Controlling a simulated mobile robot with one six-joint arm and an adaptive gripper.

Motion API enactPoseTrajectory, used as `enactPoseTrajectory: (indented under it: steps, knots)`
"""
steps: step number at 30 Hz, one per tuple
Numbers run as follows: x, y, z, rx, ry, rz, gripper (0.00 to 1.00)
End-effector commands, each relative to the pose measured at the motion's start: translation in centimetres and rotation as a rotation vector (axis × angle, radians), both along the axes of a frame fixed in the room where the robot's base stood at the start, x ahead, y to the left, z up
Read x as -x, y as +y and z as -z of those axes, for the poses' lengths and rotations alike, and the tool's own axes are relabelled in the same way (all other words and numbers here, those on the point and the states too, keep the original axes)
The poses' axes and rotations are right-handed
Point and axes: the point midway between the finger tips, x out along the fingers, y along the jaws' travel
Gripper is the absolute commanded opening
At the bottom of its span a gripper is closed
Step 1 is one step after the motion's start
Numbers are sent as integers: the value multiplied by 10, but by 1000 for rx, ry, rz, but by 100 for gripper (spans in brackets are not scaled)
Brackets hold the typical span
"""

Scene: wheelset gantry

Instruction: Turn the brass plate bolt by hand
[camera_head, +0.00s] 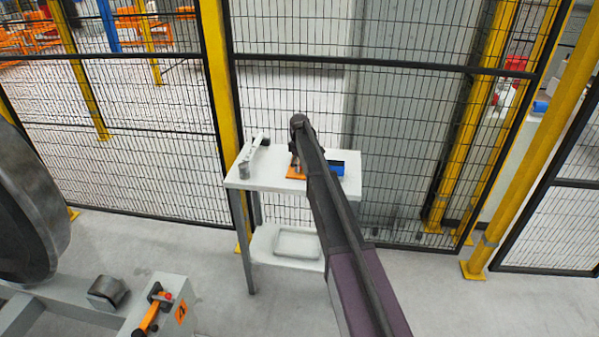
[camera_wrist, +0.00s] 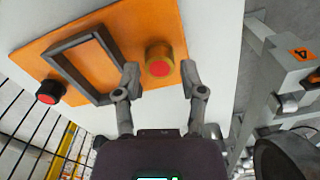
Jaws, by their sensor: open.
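The brass plate bolt (camera_wrist: 158,57) is a short brass cylinder with a red end face, standing on an orange plate (camera_wrist: 45,45) in the wrist view. My gripper (camera_wrist: 160,80) is open, with one finger on each side of the bolt. A gap shows between the bolt and the right finger; I cannot tell whether the left finger touches it. A dark rectangular frame (camera_wrist: 63,64) and a black knob with a red top (camera_wrist: 50,91) are also on the plate. In the head view my arm hides the bolt and most of the orange plate (camera_head: 295,173).
The plate lies on a white table (camera_head: 260,181) with a grey-white tool (camera_head: 252,152) at left and a blue block (camera_head: 347,168) at right. A tray (camera_head: 297,243) sits on the lower shelf. Mesh fencing (camera_head: 290,100) stands behind. A large wheel (camera_head: 30,210) stands at left.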

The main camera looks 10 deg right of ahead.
Motion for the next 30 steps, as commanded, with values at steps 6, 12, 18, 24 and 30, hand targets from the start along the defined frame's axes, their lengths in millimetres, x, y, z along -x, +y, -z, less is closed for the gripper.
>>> enactPoseTrajectory:
  steps: [6, 12, 18, 24, 30]
  knots:
    - [0, 0, 8, 0, 0, 0, 53]
    - [0, 0, 8, 0, 0, 0, 53]
    - [0, 0, 8, 0, 0, 0, 44]
    - [0, 0, 8, 0, 0, 0, 0]
    - [0, 0, 8, 0, 0, 6, 0]
